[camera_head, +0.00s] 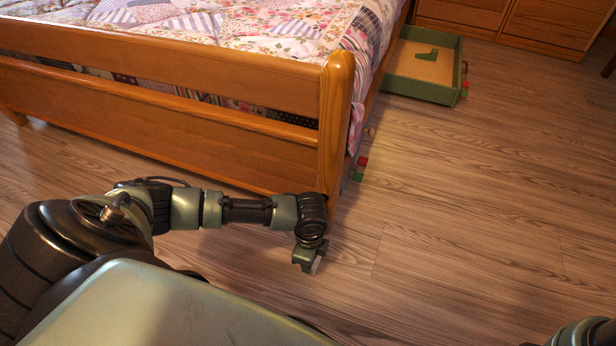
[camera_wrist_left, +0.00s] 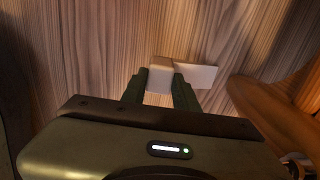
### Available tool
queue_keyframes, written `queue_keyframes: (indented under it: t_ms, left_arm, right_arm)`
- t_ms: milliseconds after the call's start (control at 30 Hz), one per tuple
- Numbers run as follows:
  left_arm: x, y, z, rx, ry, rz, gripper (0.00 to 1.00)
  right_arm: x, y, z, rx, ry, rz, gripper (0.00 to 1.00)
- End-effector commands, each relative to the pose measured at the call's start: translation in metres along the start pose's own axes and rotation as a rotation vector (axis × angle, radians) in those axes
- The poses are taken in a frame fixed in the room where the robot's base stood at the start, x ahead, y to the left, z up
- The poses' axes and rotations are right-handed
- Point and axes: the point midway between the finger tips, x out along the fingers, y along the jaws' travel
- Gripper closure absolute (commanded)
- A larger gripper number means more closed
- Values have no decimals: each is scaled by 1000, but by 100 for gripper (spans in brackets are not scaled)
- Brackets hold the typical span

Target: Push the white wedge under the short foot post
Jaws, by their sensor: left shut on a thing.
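The white wedge (camera_wrist_left: 197,74) shows in the left wrist view as a pale block between my fingers with a flatter part reaching right. My left gripper (camera_wrist_left: 160,92) is shut on it. In the head view my left gripper (camera_head: 306,262) points down near the floor, just in front of the bed's corner post (camera_head: 336,115), and only a sliver of the wedge (camera_head: 316,266) shows. The post's bottom end is hidden behind my left arm. In the wrist view an orange-brown wooden part (camera_wrist_left: 285,120) stands right of the wedge, apart from it. My right gripper is out of view.
The wooden footboard (camera_head: 170,105) runs left from the post, close behind my left arm. A green drawer (camera_head: 425,93) stands out from the bed's side. A small red and green item (camera_head: 360,168) is beside the bed. The plank floor (camera_head: 460,220) to the right is clear.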

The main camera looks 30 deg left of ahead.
Motion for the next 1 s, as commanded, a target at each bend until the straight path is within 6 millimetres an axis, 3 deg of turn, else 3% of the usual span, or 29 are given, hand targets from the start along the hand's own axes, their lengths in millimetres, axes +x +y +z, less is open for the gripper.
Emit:
queue_keyframes:
  t_ms: [1000]
  left_arm:
    - [-1, -17, 0, -1, 1, 0, 100]
  right_arm:
    - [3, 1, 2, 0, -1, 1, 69]
